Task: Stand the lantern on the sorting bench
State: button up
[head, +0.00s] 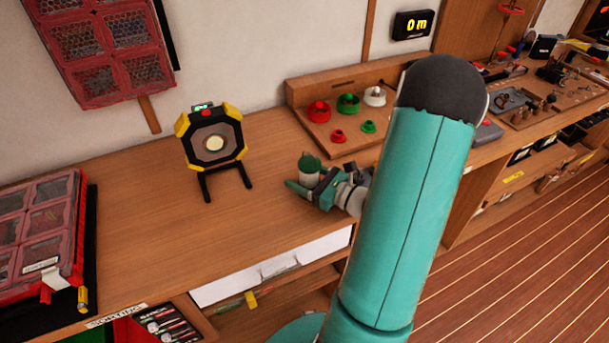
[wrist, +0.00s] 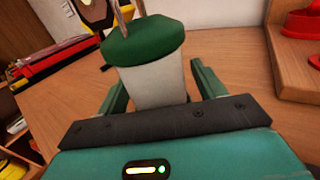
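The lantern (head: 308,168) has a white body and a dark green cap, and looks upright at the sorting bench (head: 255,222). In the wrist view the lantern (wrist: 157,85) stands between the two green fingers of my gripper (wrist: 160,75), with its thin handle rising at the top edge. A narrow gap seems to show by the right finger; firm contact cannot be judged. In the head view my gripper (head: 308,188) is low over the bench top, and a finger hides the lantern's foot. Whether the foot touches the wood is hidden.
A black and yellow work light (head: 213,150) stands left of the lantern. A wooden rack (head: 335,120) with red, green and white pieces is behind it. A red compartment case (head: 45,225) lies at far left. Bench top between case and lantern is mostly clear.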

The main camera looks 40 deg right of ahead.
jog(key=shift+r, duration=0.15)
jog(key=v, duration=1.2)
dwell(2.1)
